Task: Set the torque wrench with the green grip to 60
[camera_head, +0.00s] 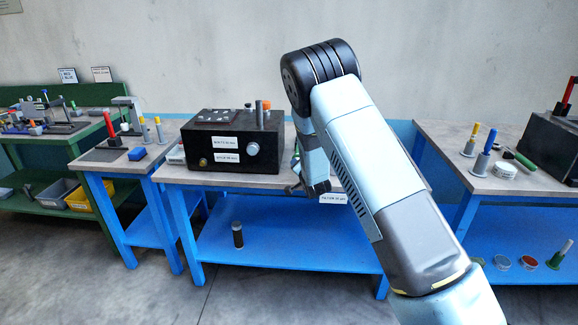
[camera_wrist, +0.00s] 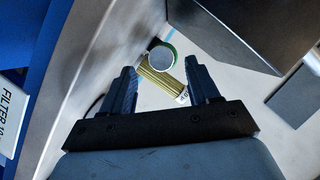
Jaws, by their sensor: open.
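My gripper (camera_head: 308,190) is over the front right part of the middle bench, and the arm hides much of that spot. In the wrist view my gripper (camera_wrist: 161,70) has its two fingers apart with nothing clasped. Between and just beyond the fingertips is a brass-coloured ribbed cylinder (camera_wrist: 160,82) with a round grey end and a green edge behind it. It seems to be the torque wrench with the green grip, seen nearly end-on. A small white label with dark print is at its lower end; I cannot read the setting. A sliver of green (camera_head: 296,146) shows beside my arm in the head view.
A black box (camera_head: 222,158) with a knob and labels stands on the middle bench (camera_head: 240,180), left of my gripper. The right bench (camera_head: 440,140) holds tools with yellow, blue and green grips. A dark cylinder (camera_head: 237,236) stands on the lower shelf.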

